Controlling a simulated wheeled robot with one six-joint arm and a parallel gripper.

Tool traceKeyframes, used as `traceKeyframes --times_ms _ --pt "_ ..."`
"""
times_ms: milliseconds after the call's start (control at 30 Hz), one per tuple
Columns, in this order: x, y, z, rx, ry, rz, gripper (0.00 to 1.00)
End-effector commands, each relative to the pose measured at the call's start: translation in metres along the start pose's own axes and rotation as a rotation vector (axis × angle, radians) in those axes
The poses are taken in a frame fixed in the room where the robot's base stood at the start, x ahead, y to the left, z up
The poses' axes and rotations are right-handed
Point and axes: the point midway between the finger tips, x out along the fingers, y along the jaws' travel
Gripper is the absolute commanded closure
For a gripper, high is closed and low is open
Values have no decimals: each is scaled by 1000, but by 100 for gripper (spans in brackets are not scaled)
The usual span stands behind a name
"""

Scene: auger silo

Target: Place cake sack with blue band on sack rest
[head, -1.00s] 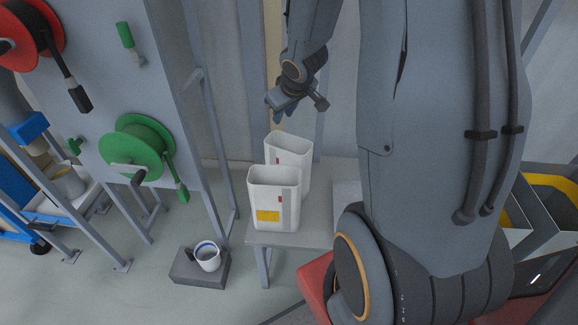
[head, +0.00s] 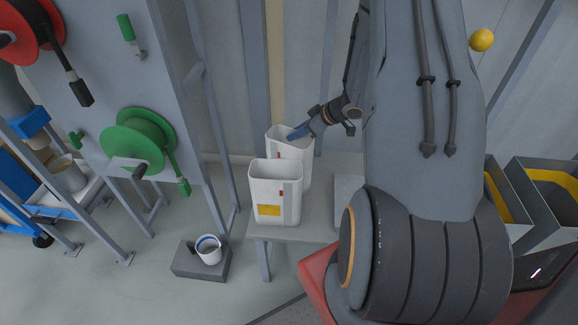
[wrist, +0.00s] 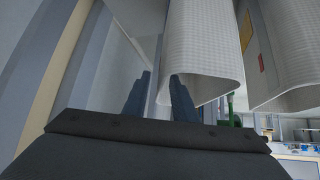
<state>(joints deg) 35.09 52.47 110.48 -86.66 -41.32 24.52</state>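Two white open-topped sacks stand upright on a low grey bench (head: 313,230). The front sack (head: 263,187) has a yellow label and a small red mark. The rear sack (head: 303,150) is partly hidden behind it. No blue band shows on the visible sides of either. My gripper (head: 295,134) is at the rear sack's top rim. In the wrist view its two dark blue fingers (wrist: 160,92) are apart, close to the edge of a white sack (wrist: 208,60). I cannot tell whether they touch it. Which surface is the sack rest is unclear.
A white cup with a blue rim (head: 208,250) stands on a dark grey block (head: 188,267) on the floor. A panel with a green reel (head: 139,141) and a red reel (head: 24,35) is at left. Grey bins with yellow insides (head: 545,217) are at right.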

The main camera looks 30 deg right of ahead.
Motion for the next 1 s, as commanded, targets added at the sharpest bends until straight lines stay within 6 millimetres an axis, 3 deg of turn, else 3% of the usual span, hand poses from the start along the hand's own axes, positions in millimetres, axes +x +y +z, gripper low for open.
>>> traceKeyframes --times_ms 300,633,800,1000 --pt "42 0 0 0 -1 0 75" --pt "48 0 0 1 0 2 75" --pt "48 0 0 1 -1 2 100" --pt "48 0 0 1 -1 2 100"
